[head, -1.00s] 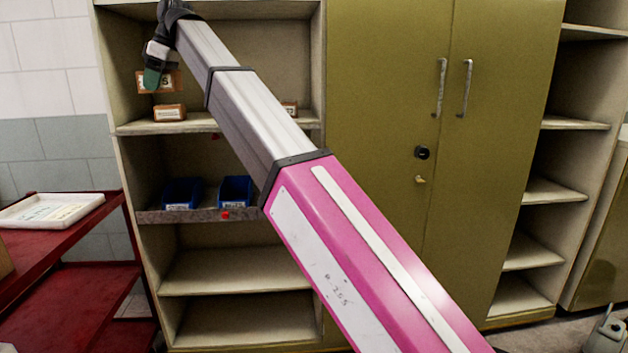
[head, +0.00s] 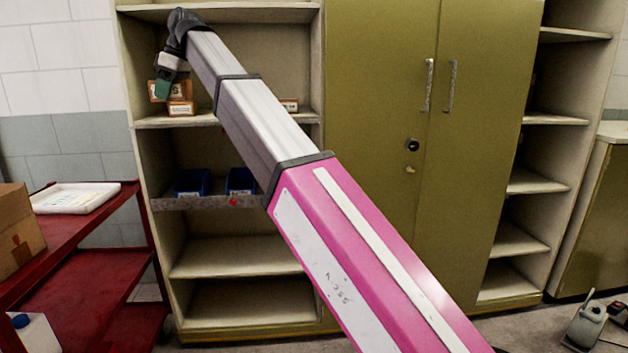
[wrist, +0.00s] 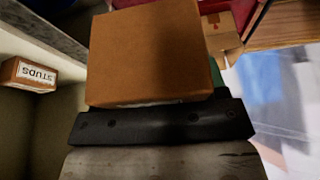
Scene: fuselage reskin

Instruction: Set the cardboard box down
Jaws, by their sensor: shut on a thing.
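A brown cardboard box (wrist: 150,52) is held in my gripper (head: 163,88) and fills the upper middle of the wrist view. In the head view the held box (head: 153,89) shows behind my green fingertip, at the left end of the open shelf unit. It is level with the space just above the upper shelf (head: 215,120). Its underside and any contact with the shelf cannot be made out. A smaller labelled box (head: 181,108) stands on that shelf, overlapping the held box in view. A box marked STUDS (wrist: 28,75) shows in the wrist view.
Another small box (head: 289,105) sits farther right on the upper shelf, partly behind my arm. Blue bins (head: 192,183) stand one shelf below. A red cart (head: 95,290) at left carries a white tray (head: 75,198) and a larger cardboard box (head: 15,232). The lower shelves are empty.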

